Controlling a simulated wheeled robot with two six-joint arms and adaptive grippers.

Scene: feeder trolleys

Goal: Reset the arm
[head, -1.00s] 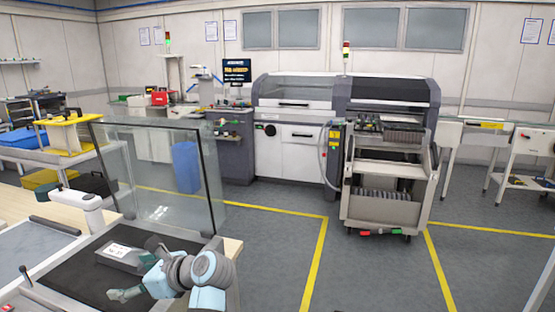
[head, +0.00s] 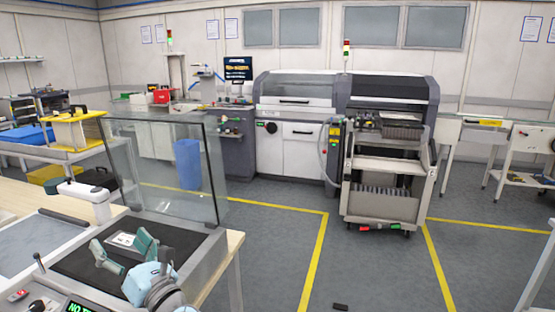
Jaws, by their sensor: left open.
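My left gripper (head: 123,248) comes in from the bottom of the head view, with its pale blue wrist (head: 148,283) behind it. Its two grey-green fingers are spread apart, and nothing shows held between them. It is over the black mat (head: 75,263) of the workbench at the lower left. A dark box with a white label (head: 122,239) lies on the mat, partly hidden by the fingers; I cannot tell if they touch it. My right gripper is not in view.
A clear glass panel (head: 160,165) stands behind the mat. A small white arm-like device (head: 92,200) is at its left. A feeder trolley (head: 382,205) stands docked at the large machine (head: 290,150). Grey floor with yellow lines is open, except a small dark object (head: 340,307).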

